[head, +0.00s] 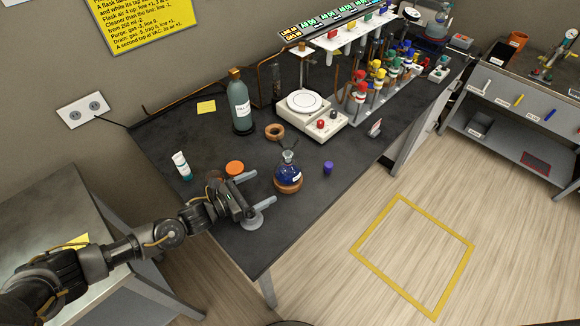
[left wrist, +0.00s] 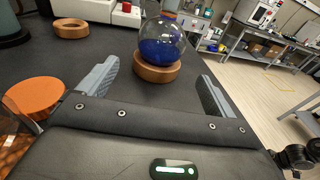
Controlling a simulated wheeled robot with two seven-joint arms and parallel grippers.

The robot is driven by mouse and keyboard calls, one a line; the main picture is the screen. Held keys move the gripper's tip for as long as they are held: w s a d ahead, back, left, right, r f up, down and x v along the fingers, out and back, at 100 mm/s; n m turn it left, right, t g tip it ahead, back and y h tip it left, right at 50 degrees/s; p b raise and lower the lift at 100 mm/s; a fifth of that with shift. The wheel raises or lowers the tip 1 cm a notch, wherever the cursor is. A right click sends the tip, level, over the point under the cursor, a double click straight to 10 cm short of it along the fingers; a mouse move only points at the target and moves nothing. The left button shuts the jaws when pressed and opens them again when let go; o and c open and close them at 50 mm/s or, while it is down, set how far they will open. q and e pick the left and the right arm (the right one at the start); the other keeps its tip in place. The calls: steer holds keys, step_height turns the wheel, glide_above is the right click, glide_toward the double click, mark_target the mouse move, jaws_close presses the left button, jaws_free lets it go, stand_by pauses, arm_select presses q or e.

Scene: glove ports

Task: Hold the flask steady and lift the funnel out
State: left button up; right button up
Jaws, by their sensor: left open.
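The round flask (head: 288,176) holds dark blue liquid and sits upright in a cork ring (head: 288,187) near the bench's front edge. A small clear funnel (head: 287,156) appears to stand in its neck. In the left wrist view the flask (left wrist: 162,42) is ahead between the finger lines, its top cut off, and the funnel is out of frame. My left gripper (head: 264,187) is open and empty, low over the bench just left of the flask, its grey fingers spread and apart from it. My right gripper does not show.
An orange disc (head: 234,168) and white tube (head: 181,165) lie left of the flask. A purple cap (head: 328,168) is to its right. Behind are an empty cork ring (head: 274,131), a green bottle (head: 240,104) and a white hotplate (head: 312,115). The bench edge is close in front.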

mark_target(285, 176)
arm_select(q)
steer(key=shift+x, duration=4.85)
steer(key=c, duration=0.6)
